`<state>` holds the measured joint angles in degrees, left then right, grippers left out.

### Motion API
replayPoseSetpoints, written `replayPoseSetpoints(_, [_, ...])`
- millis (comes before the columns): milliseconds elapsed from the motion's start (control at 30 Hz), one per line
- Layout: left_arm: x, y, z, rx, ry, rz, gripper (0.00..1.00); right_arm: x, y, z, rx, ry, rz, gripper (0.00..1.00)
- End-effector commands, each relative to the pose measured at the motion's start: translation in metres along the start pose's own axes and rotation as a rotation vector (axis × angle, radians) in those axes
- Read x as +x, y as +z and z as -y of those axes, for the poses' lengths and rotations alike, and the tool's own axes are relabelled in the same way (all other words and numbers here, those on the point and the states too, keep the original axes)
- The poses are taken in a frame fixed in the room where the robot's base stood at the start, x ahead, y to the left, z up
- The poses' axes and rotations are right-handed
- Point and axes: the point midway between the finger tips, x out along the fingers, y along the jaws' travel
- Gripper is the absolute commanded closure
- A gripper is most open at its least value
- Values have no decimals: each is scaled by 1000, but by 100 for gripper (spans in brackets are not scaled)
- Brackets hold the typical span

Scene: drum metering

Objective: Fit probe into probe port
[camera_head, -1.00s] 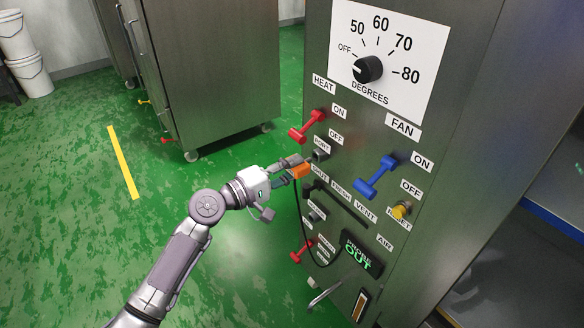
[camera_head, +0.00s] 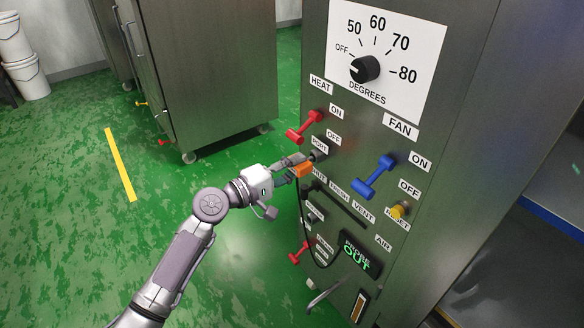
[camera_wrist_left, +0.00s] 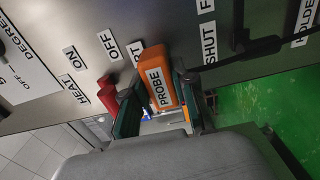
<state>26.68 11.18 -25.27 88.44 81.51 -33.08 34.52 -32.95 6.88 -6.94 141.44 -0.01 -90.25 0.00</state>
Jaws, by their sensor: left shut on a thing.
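The probe is an orange block labelled PROBE in the left wrist view (camera_wrist_left: 158,76); it also shows in the head view (camera_head: 304,170), with a black cable hanging from it. My left gripper (camera_head: 294,167) is shut on the probe, its fingers on both sides of the block in the left wrist view (camera_wrist_left: 160,100). The probe port (camera_head: 319,155) is a dark fitting on the steel panel below the PORT label. The probe is right beside the port; I cannot tell whether its tip is inside. The display (camera_head: 359,256) reads PROBE OUT in green. My right gripper is not in view.
The panel carries a red HEAT lever (camera_head: 304,127), a blue FAN lever (camera_head: 374,178), a black dial (camera_head: 365,68), a yellow reset button (camera_head: 400,209) and a lower red lever (camera_head: 299,254). A steel cabinet (camera_head: 215,75) stands behind. The green floor to the left is open.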

Motion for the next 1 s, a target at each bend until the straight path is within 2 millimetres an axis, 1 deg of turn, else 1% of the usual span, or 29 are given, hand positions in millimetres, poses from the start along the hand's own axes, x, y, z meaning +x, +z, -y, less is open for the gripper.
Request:
replayPoseSetpoints(200, [6,0,-1,1,2,1,100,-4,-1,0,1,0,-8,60])
replayPoseSetpoints(767, [20,0,-1,0,2,1,100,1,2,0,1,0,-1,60])
replayPoseSetpoints(800, [20,0,-1,0,1,1,71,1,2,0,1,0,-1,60])
replayPoseSetpoints(867, [20,0,-1,0,1,1,61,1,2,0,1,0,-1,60])
replayPoseSetpoints(900, [20,0,-1,0,1,1,54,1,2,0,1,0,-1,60])
replayPoseSetpoints(967, [20,0,-1,0,1,1,45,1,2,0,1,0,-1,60])
replayPoseSetpoints(1000, [20,0,-1,0,1,1,45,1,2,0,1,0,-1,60])
